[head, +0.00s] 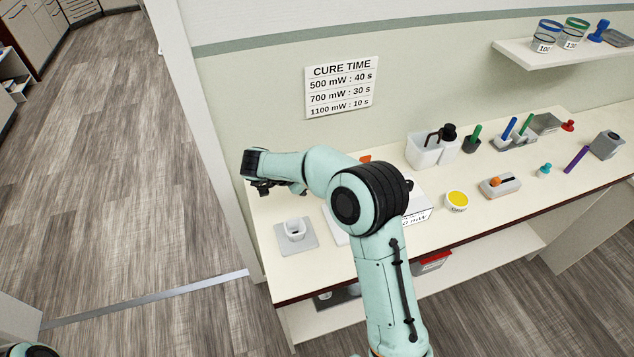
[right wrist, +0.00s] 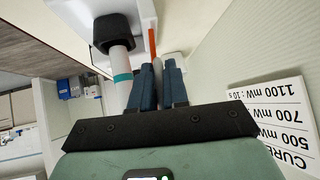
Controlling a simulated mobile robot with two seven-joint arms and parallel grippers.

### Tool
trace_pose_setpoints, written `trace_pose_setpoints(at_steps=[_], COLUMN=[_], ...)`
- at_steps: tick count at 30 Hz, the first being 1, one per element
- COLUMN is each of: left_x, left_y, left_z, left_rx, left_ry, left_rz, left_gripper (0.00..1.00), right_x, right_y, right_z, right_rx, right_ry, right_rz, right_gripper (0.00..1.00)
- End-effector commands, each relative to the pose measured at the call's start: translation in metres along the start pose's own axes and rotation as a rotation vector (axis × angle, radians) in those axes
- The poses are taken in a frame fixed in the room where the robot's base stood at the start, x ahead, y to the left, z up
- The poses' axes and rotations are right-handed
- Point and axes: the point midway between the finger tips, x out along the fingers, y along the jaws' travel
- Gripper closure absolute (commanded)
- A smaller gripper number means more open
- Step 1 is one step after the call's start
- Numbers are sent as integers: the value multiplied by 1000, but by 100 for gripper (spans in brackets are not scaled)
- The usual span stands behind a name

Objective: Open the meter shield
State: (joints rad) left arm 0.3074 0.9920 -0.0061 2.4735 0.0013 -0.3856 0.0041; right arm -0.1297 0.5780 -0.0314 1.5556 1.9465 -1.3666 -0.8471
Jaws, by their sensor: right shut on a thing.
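The meter (head: 416,216) is a white box with a printed label on the counter, mostly hidden behind my right arm. An orange piece (head: 366,158), which looks like its shield, shows just above the arm's large black joint. In the right wrist view the orange shield (right wrist: 153,42) is a thin upright strip, seen nearly edge-on. My right gripper (right wrist: 158,66) has its blue fingers close together at the shield, shut on a narrow grey part between them. The head view does not show these fingertips clearly. My left gripper is not in view.
A white cup (head: 294,227) stands on a grey plate at left. A yellow-topped jar (head: 457,201) and white holder (head: 424,151) stand right of the arm. In the right wrist view, a black-capped white cylinder (right wrist: 120,62) is close beside the fingers. The wall carries a cure-time sign (head: 340,87).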

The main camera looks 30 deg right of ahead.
Motion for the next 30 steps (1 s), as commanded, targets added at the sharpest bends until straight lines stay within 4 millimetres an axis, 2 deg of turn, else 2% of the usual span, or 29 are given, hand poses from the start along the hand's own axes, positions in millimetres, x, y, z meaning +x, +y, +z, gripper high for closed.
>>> trace_pose_setpoints(at_steps=[5, 23, 24, 25, 30], left_x=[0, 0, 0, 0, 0], left_y=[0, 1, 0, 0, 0], left_z=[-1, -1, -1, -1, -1], left_rx=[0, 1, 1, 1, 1], left_ry=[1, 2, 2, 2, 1], left_rz=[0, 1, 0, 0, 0], left_gripper=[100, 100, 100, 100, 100], right_x=[0, 0, 0, 0, 1], right_y=[-9, -12, -11, -11, -10], right_z=[-3, -4, -4, -4, -2], right_rx=[-34, -58, -58, -58, -61], right_ry=[-9, -15, -15, -15, -16], right_rz=[35, 57, 58, 59, 62], right_gripper=[100, 100, 72, 67, 67])
